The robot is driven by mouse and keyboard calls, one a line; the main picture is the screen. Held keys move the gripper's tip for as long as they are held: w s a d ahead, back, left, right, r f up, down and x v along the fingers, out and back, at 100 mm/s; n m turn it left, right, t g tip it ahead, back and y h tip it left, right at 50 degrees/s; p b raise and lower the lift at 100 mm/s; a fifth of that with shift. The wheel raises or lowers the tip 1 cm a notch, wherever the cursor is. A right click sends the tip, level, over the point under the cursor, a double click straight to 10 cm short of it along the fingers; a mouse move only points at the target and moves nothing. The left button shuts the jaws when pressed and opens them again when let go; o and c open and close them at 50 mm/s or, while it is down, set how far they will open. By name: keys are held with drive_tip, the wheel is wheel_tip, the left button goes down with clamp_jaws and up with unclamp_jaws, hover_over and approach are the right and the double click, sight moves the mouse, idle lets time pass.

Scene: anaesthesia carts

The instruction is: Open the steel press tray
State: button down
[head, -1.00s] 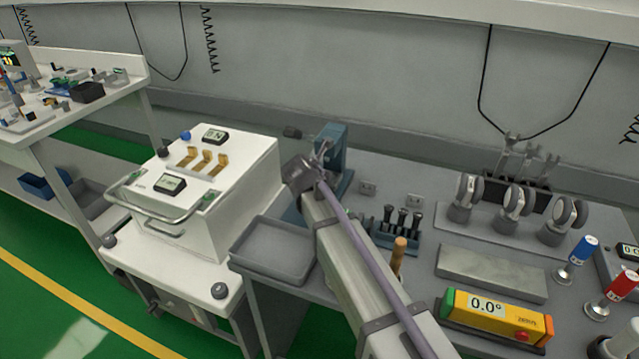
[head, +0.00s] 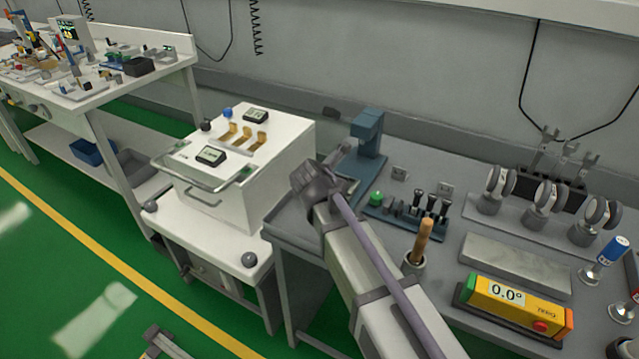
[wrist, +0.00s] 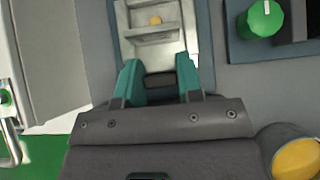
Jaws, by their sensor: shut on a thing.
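The steel press tray (wrist: 150,42) is a pale, divided drawer with a small yellow piece inside. In the wrist view it lies just beyond my fingertips, its inside partly visible. My gripper (wrist: 160,82) has its teal fingers shut on the dark handle (wrist: 160,80) at the tray's near end. In the head view my gripper (head: 335,168) is beside the blue press (head: 368,135), in front and to its left. My wrist and arm hide much of the tray and the press base there.
A green knob (wrist: 262,18) is right of the press tray. A wooden-handled tool (head: 423,240) stands upright close right of my arm. A white cart (head: 270,175) stands left.

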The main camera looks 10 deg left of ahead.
drive_tip(key=c, duration=0.8)
unclamp_jaws()
drive_tip(key=shift+w, duration=0.1)
drive_tip(key=shift+o, duration=0.2)
drive_tip(key=p+v, duration=0.7)
drive_tip(key=v, duration=0.3)
drive_tip(key=shift+s+r+p, duration=0.25)
drive_tip(key=shift+s+p, duration=0.05)
drive_tip(key=shift+a, duration=0.1)
